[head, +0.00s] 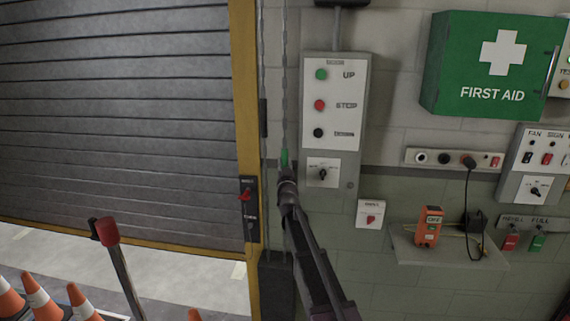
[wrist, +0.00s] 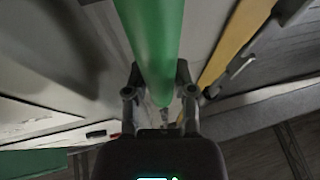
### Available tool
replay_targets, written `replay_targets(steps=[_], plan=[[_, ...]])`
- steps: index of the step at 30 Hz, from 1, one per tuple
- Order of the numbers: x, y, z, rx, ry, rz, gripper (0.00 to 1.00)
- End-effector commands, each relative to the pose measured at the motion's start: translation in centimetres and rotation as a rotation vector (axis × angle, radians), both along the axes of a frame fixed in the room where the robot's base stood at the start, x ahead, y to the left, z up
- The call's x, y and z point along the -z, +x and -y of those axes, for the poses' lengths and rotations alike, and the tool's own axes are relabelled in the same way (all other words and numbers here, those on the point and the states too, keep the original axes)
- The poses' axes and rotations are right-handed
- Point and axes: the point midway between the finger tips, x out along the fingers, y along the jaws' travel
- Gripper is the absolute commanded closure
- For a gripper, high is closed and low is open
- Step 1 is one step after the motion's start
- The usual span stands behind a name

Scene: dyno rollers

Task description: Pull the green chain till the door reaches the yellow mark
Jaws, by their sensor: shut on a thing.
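The grey slatted roller door (head: 120,110) is partly raised, with a yellow bottom edge and a gap to the floor. Two thin chains hang right of the yellow door post (head: 245,90). The right chain (head: 284,70) carries a green grip (head: 284,157). My gripper (head: 286,178) is at this green part. In the wrist view the green part (wrist: 155,45) rises between the two fingers (wrist: 160,85), which are shut on it. I cannot make out a separate yellow mark on the yellow post.
A door control box (head: 334,130) with UP and STOP buttons stands close right of the chains. A small black lever plate (head: 249,208) is on the post. Traffic cones (head: 40,297) and a red-topped post (head: 106,231) stand lower left. A shelf (head: 430,245) juts from the wall.

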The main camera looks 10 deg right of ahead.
Motion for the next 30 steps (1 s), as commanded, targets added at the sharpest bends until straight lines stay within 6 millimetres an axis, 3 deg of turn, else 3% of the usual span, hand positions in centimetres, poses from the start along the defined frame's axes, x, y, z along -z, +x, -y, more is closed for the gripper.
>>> replay_targets(steps=[1, 9, 26, 27, 30], plan=[[1.4, 0.0, 0.0, -0.001, 0.001, -0.003, 1.0], [3.4, 0.0, 0.0, -0.001, 0.001, -0.004, 1.0], [3.8, 0.0, -0.1, -0.001, 0.001, -0.004, 1.0], [3.8, 0.0, -0.1, -0.001, 0.001, -0.004, 0.58], [3.8, 0.0, -0.1, -0.001, 0.001, -0.003, 0.31]])
